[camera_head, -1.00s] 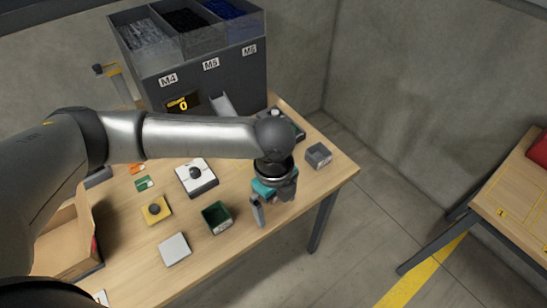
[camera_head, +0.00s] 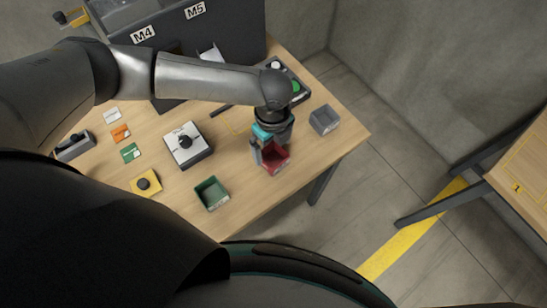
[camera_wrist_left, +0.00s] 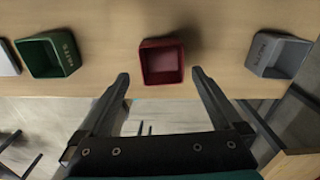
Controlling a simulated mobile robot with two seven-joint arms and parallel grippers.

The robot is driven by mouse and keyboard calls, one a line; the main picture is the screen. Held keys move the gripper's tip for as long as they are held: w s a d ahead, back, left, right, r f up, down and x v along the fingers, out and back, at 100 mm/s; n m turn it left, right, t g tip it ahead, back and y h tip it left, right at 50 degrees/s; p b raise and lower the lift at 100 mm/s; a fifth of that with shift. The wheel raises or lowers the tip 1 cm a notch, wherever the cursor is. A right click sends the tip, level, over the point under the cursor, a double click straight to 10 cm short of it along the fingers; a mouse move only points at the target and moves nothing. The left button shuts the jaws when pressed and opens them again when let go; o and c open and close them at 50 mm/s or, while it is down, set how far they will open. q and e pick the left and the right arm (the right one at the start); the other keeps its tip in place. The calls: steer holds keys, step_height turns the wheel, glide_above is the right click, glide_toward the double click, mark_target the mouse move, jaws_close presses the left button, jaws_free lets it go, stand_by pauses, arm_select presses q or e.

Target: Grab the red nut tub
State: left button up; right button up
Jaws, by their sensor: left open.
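The red nut tub (camera_head: 275,163) is a small open square box on the wooden table near its front right edge. It also shows in the left wrist view (camera_wrist_left: 162,64), upright and apparently empty. My left gripper (camera_head: 262,156) is open just above and beside the red tub in the head view. In the left wrist view its two fingers (camera_wrist_left: 160,78) are spread wide, one to each side of the tub, and I see no contact. The gripper and wrist hide part of the tub in the head view. My right gripper is not in view.
A green tub (camera_head: 211,193) stands to the left and a grey tub (camera_head: 324,120) to the right. A white box with a black knob (camera_head: 187,146) and a yellow block (camera_head: 145,184) are farther left. The grey feeder (camera_head: 190,32) stands behind my arm.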

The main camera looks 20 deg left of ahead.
mark_target(274, 162)
arm_select(q)
steer(key=shift+w+f+b, duration=0.15)
steer(key=shift+f+b, duration=0.3)
steer(key=shift+f, duration=2.7)
steer(key=shift+c, duration=0.2)
steer(key=c, duration=1.2)
steer(key=shift+r, duration=0.1)
